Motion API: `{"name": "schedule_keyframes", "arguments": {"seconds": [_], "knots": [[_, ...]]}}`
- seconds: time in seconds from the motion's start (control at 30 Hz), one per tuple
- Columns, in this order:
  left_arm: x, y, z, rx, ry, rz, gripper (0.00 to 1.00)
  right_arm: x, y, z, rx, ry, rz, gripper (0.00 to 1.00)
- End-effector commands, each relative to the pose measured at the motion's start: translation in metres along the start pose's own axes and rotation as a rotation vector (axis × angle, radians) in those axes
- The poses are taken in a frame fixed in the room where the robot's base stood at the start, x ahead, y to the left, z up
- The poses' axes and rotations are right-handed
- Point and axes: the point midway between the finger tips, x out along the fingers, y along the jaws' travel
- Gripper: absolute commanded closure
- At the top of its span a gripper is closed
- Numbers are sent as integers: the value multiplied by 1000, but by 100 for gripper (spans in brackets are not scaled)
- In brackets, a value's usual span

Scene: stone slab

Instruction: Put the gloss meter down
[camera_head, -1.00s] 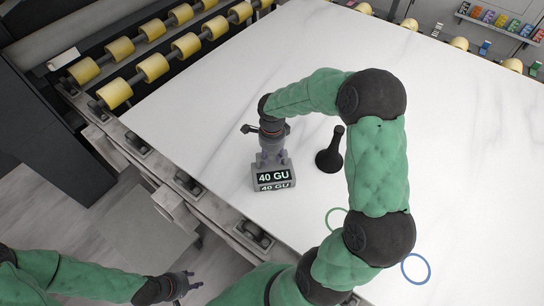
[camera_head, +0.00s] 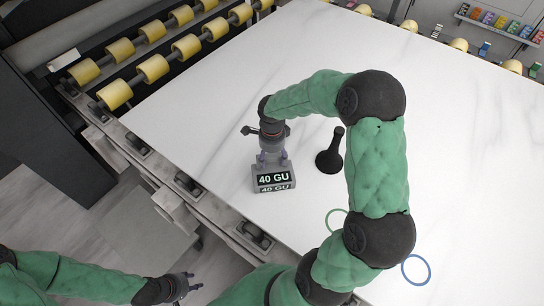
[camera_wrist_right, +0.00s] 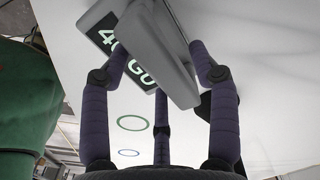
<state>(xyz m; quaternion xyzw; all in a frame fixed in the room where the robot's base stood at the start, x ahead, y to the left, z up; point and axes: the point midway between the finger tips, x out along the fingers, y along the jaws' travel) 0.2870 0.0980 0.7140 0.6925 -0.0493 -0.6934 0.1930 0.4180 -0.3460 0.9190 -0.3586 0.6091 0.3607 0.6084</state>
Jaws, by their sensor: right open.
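The gloss meter (camera_head: 274,179), a grey block with a "40 GU" display, stands on the pale stone slab (camera_head: 210,110) near its front left edge. My right gripper (camera_head: 272,160) is directly above it, with its fingers spread apart around the meter's top. In the right wrist view, the grey meter (camera_wrist_right: 152,48) shows between the open fingers (camera_wrist_right: 160,62), with its display partly covered by its own top part and a finger. My left gripper (camera_head: 190,284) is off the slab at the bottom left, empty, its fingers apart.
A green ring (camera_head: 328,219) and a blue ring (camera_head: 416,270) lie on the slab, the green one partly behind my right arm. Yellow rollers (camera_head: 153,68) line the back left.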

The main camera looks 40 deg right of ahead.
Motion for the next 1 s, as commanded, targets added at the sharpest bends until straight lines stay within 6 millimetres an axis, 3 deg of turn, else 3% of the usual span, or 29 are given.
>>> {"name": "schedule_keyframes", "arguments": {"seconds": [0.5, 0.7, 1.0], "knots": [[-20, 7, 1, 0, 0, 0, 60, -98, -1, 0, 0, -1, -4, 39], [-22, 8, 1, 0, 0, 0, 60, -116, 0, 0, -1, 0, -2, 39], [-23, 8, 1, 0, 0, 0, 60, -120, 0, 0, 0, 0, -1, 39]]}}
